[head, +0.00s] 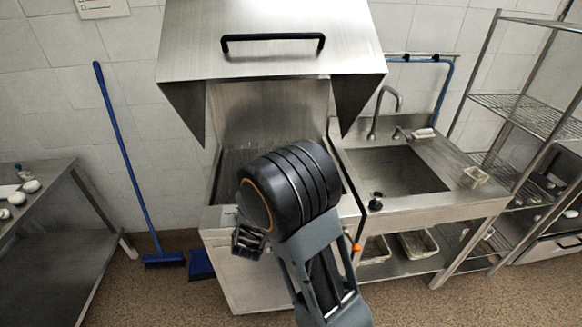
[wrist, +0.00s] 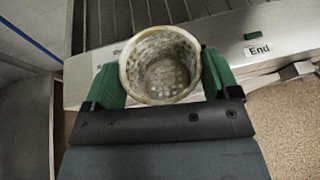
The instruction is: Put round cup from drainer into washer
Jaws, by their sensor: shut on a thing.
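The round cup (wrist: 160,65) is a whitish, worn, perforated cup with an open top, seen from above in the wrist view. My gripper (wrist: 163,78) is shut on it, with a green finger on each side. In the head view my gripper (head: 249,240) is a dark shape in front of the washer's front left edge; the cup cannot be made out there. The washer (head: 270,40) is a steel machine with its hood raised and a black handle on the hood. Its slatted bed (wrist: 150,12) lies just beyond the cup. I cannot tell which thing is the drainer.
A sink (head: 395,172) with a tap adjoins the washer on the right, and a wire shelf rack (head: 530,115) stands beyond it. A steel table (head: 30,235) with white items is at left. A blue broom (head: 127,160) leans on the wall. A label reads "End" (wrist: 259,49).

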